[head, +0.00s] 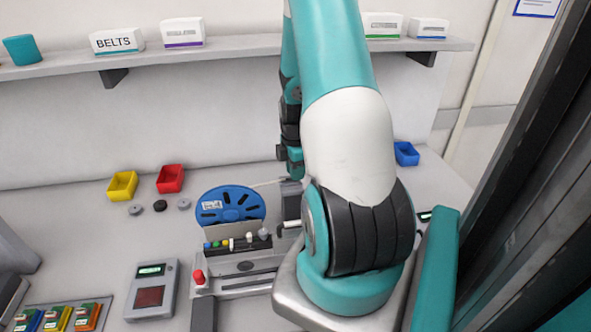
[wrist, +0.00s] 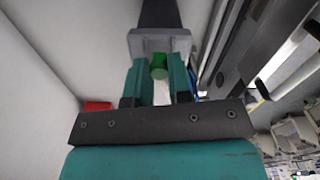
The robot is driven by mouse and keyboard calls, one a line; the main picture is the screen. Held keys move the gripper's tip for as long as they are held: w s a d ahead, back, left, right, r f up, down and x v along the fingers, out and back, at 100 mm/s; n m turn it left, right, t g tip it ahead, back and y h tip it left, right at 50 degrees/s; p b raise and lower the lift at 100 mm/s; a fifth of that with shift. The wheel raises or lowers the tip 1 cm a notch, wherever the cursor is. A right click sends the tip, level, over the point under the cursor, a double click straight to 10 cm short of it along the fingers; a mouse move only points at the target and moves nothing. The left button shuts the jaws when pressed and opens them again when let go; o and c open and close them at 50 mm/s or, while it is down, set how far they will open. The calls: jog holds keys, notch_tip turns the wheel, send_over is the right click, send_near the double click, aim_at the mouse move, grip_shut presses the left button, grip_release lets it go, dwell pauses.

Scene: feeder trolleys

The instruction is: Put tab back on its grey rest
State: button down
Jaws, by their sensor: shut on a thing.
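In the head view my gripper (head: 291,160) is partly hidden behind my arm, right of a blue reel (head: 230,205). The tab cannot be made out there.
A feeder with a red knob (head: 198,277) and a row of coloured buttons stands below the reel. Yellow (head: 122,186), red (head: 170,179) and blue (head: 406,153) bins stand at the back. A grey device (head: 151,290) is at left. A shelf (head: 235,48) runs along the wall.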

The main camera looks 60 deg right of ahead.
jog(key=shift+f+b, duration=0.35)
jog(key=shift+f, duration=0.2)
dwell(0.4)
jog(key=c, duration=1)
grip_release()
jog(key=shift+o, duration=0.2)
notch_tip(320, 180, up, 18)
jog(key=b, duration=0.2)
jog(key=shift+f+b, duration=0.25)
jog(key=shift+b, duration=0.1)
